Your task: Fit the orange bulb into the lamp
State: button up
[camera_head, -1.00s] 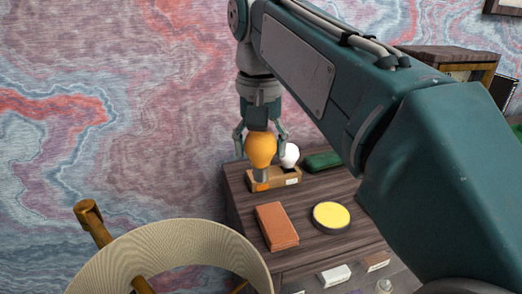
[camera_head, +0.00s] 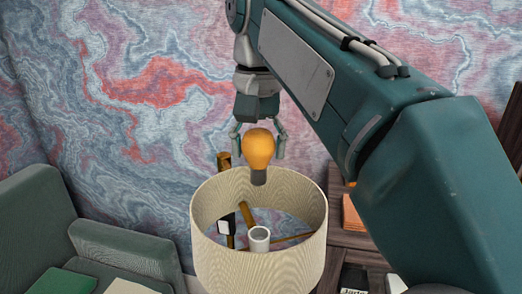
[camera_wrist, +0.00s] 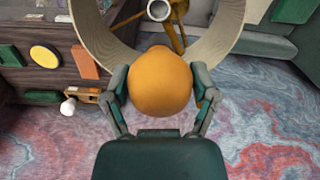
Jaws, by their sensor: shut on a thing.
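My gripper (camera_head: 258,146) is shut on the orange bulb (camera_head: 259,150), which hangs upright with its dark base down. In the head view the bulb is in the air above the far part of the lamp's cream shade (camera_head: 262,274). Inside the open shade shows the pale round socket (camera_head: 259,236), open side up. In the wrist view the orange bulb (camera_wrist: 160,82) sits between my fingers (camera_wrist: 160,92), and the socket (camera_wrist: 158,9) shows beyond it at the top. The bulb is apart from the socket.
A dark wooden desk is at the right, largely behind my arm. In the wrist view it holds a yellow disc (camera_wrist: 45,56), an orange-brown block (camera_wrist: 84,61) and a white bulb (camera_wrist: 68,107). A green sofa (camera_head: 120,250) stands at the left.

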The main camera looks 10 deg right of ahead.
aim_at(258, 172)
jog(key=shift+w+f, duration=0.1)
jog(key=shift+f, duration=0.05)
jog(key=shift+f, duration=6.45)
jog(key=shift+f, duration=0.15)
jog(key=o, duration=1)
jog(key=shift+c, duration=0.2)
jog(key=shift+r, duration=4.55)
